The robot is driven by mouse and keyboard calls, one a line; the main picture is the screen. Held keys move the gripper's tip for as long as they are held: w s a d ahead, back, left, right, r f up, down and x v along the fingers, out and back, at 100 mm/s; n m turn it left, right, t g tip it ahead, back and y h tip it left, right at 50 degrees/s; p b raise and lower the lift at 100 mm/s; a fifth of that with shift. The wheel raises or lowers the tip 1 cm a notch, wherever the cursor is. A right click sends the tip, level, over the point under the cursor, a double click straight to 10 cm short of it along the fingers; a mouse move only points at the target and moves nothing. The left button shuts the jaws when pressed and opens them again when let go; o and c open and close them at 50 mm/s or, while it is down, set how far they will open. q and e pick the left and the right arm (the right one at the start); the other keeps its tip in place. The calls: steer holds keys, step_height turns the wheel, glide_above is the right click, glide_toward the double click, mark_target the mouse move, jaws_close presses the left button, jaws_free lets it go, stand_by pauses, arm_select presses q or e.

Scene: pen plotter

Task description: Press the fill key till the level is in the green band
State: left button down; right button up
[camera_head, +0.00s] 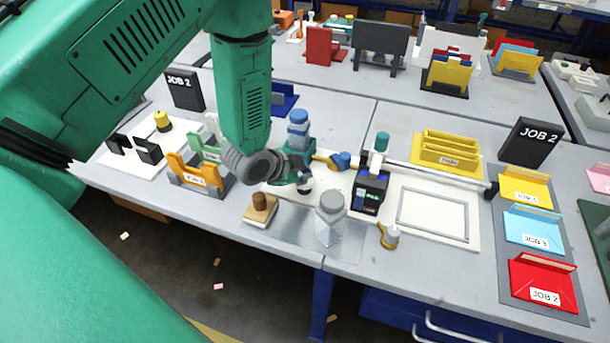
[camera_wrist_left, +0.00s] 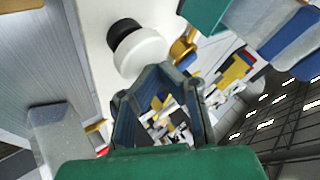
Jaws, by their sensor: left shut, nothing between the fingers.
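My left gripper (camera_head: 298,169) is shut and empty, low over the plotter's white board. In the left wrist view its dark fingers (camera_wrist_left: 160,85) meet just below a white round base with a black top (camera_wrist_left: 140,44). That black-topped piece also shows small just under the gripper in the head view (camera_head: 305,188); it may be the fill key, and I cannot see contact. A black carriage (camera_head: 370,190) with a blue and green window stands to the right. The level and green band are too small to read. My right gripper is not in view.
A blue-capped bottle (camera_head: 298,122) stands behind the gripper. A clear jar (camera_head: 330,222) and a brown stamp on a pale block (camera_head: 260,208) stand in front. A rail (camera_head: 435,177) crosses the board. An orange holder (camera_head: 197,178) is at the left.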

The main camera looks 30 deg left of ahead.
arm_select(q)
steer(key=shift+a+r+p, duration=0.25)
steer(key=shift+r+p, duration=0.05)
steer(key=shift+r, duration=0.25)
steer(key=shift+r, duration=0.1)
step_height(320, 180, up, 5)
steer(key=p, duration=0.4)
stand_by(0.9)
